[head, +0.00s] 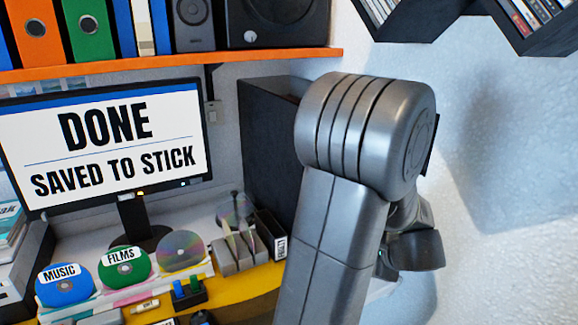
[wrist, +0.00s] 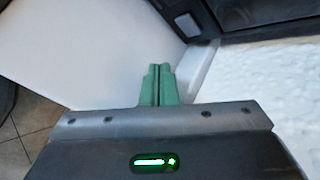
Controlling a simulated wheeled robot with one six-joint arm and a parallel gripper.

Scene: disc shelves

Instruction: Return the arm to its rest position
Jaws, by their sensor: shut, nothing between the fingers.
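My gripper (wrist: 158,70) shows in the wrist view with its green fingers pressed together and nothing between them. It hangs over or near a plain white surface. In the head view my grey arm stands folded at the right, in front of the white wall, and hides part of the desk's right end. The gripper's fingers cannot be made out in the head view.
A monitor (head: 110,145) reading "DONE SAVED TO STICK" stands on the desk. An orange shelf (head: 180,65) and dark wall shelves (head: 420,24) are above. Tiled floor (wrist: 38,125) shows at lower left.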

